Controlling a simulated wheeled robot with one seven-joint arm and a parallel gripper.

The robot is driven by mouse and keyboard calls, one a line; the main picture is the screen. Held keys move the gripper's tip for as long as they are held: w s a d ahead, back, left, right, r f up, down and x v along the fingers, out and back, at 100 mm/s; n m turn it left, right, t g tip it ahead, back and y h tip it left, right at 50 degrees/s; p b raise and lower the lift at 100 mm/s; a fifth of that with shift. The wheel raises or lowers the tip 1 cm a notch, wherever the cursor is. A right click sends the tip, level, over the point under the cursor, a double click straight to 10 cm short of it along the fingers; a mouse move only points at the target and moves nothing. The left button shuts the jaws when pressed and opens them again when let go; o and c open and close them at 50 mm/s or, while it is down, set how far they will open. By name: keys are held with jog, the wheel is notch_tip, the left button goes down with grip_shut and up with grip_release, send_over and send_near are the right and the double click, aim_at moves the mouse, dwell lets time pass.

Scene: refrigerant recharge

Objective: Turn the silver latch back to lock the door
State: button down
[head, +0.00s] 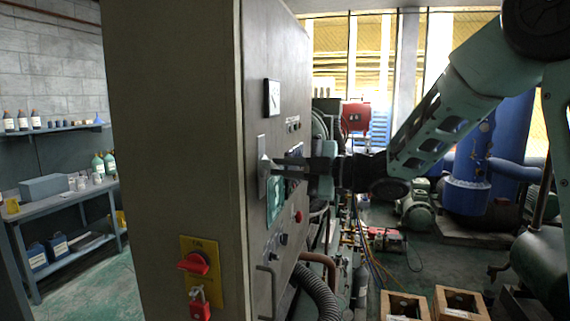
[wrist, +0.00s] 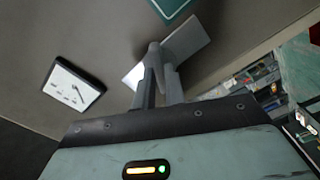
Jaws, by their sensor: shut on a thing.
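The grey cabinet door (head: 290,60) faces right in the head view and looks flush with the cabinet. The silver latch (head: 264,167) is on a light plate at the door's near edge. In the wrist view the latch (wrist: 155,50) stands out from its silver plate (wrist: 188,42). My gripper (head: 275,166) reaches in from the right, level with the latch. In the wrist view its two fingers (wrist: 160,80) are closed around the latch handle. The fingers partly hide the handle, so its exact angle is hard to tell.
A gauge (head: 272,97) is above the latch, and a green panel (head: 275,198) is just below it. A red button (head: 298,216) and a door handle (head: 264,292) are lower down. A red switch with padlock (head: 197,262) is on the cabinet's side. Hoses run right of the door.

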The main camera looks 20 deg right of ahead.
jog(key=shift+m+p, duration=1.4)
jog(key=shift+m, duration=0.2)
jog(key=shift+p, duration=0.3)
jog(key=shift+m+p, duration=1.2)
jog(key=shift+m, duration=0.2)
jog(key=shift+m+p, duration=0.6)
jog(key=shift+f+m, duration=0.1)
jog(key=shift+m, duration=0.2)
